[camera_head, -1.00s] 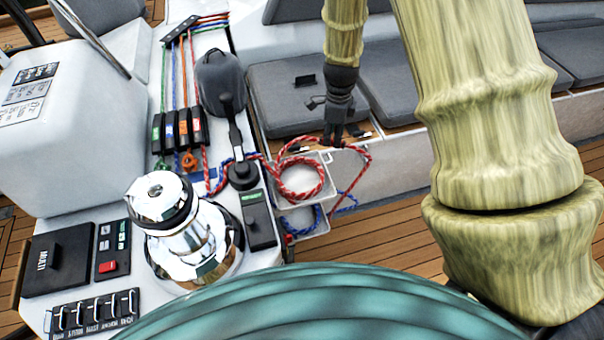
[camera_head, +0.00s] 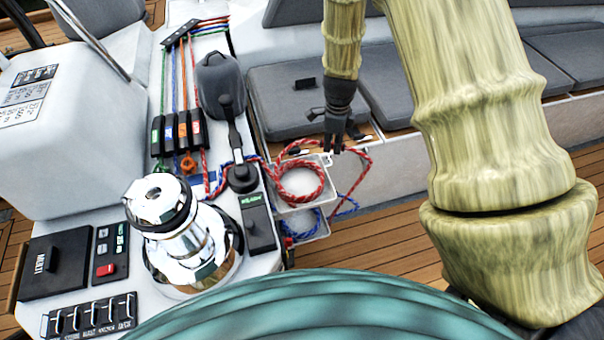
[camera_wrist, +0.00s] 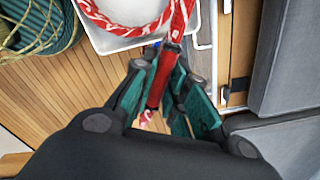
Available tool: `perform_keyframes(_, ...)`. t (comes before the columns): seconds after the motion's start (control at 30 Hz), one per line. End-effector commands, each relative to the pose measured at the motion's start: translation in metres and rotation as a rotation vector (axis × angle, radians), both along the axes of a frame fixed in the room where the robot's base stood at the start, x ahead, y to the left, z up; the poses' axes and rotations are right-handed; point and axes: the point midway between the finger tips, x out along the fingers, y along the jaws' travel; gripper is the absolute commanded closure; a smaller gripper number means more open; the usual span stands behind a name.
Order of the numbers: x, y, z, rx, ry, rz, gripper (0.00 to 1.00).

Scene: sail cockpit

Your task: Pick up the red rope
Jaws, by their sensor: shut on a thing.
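The red rope (camera_head: 300,198) has white flecks and lies coiled in the upper white tray (camera_head: 327,165) beside the cockpit console. One part loops out over the tray's right side and hangs down. My gripper (camera_head: 336,148) points down at the tray's far right corner, on that loop. In the wrist view, the rope (camera_wrist: 178,22) runs from the tray down to my gripper (camera_wrist: 160,80). The teal-padded fingers are shut on a red stretch of it. The exact contact is partly hidden by the fingers.
A blue rope (camera_head: 300,226) lies in the lower tray. A chrome winch (camera_head: 180,235) and a black winch-side handle (camera_head: 240,172) stand on the console to the left. Grey cushions (camera_head: 285,97) line the bench behind my gripper. Wooden deck (camera_head: 395,225) lies open to the right.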

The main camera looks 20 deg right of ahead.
Motion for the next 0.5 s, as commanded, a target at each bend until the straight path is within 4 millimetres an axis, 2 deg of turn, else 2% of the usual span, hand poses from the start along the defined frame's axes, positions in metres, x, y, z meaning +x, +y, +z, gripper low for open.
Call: perform_keyframes(0.5,0.0001,0.0000,0.0090,0.000,0.000,0.000,1.00)
